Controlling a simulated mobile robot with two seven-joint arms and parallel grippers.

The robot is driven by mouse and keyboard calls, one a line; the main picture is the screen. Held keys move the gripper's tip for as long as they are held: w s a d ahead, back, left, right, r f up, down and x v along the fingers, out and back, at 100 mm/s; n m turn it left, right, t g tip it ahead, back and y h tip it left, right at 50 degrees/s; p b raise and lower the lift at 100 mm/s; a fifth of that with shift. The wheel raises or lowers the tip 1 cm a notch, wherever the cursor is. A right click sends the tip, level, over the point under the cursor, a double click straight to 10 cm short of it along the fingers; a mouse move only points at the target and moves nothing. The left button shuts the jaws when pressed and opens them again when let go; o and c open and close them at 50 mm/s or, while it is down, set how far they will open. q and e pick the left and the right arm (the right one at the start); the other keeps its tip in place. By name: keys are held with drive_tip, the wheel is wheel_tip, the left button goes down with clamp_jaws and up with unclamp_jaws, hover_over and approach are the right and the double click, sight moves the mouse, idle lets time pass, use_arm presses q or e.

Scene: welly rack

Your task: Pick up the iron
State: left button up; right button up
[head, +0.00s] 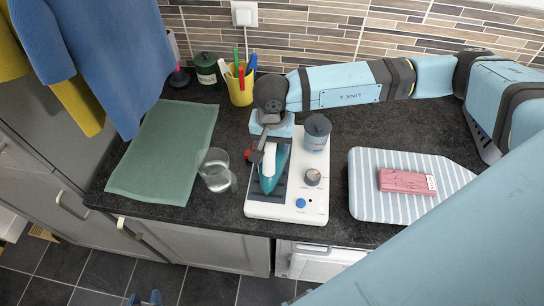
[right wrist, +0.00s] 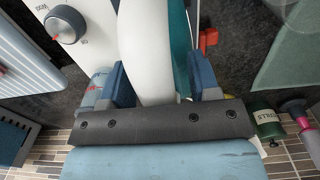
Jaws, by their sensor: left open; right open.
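The iron (head: 271,171) has a teal body and a white handle. It rests on a dark plate on a white unit with knobs (head: 258,208). My right gripper (head: 266,148) reaches down over the iron's back end. In the right wrist view its two blue fingers are open, one on each side of the white handle (right wrist: 148,45). Whether either finger touches the handle cannot be told. My left gripper (head: 145,299) shows only as blue fingertips at the bottom edge of the head view, apart and empty, low in front of the counter.
A glass (head: 215,172) stands close left of the unit, beside a green mat (head: 165,150). A grey canister (head: 316,132) stands on the unit. A yellow pen cup (head: 239,90) is behind. A striped board (head: 375,203) bearing a pink packet (head: 406,182) lies right.

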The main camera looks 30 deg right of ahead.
idle(0.3)
clamp_jaws()
drive_tip(key=shift+r, duration=0.1)
drive_tip(key=shift+r+p, duration=0.35)
drive_tip(key=shift+p, duration=0.35)
drive_tip(key=shift+w+r+b, duration=0.1)
drive_tip(key=shift+r+b, duration=0.2)
wheel_tip(320, 180, up, 19)
drive_tip(key=b, duration=0.3)
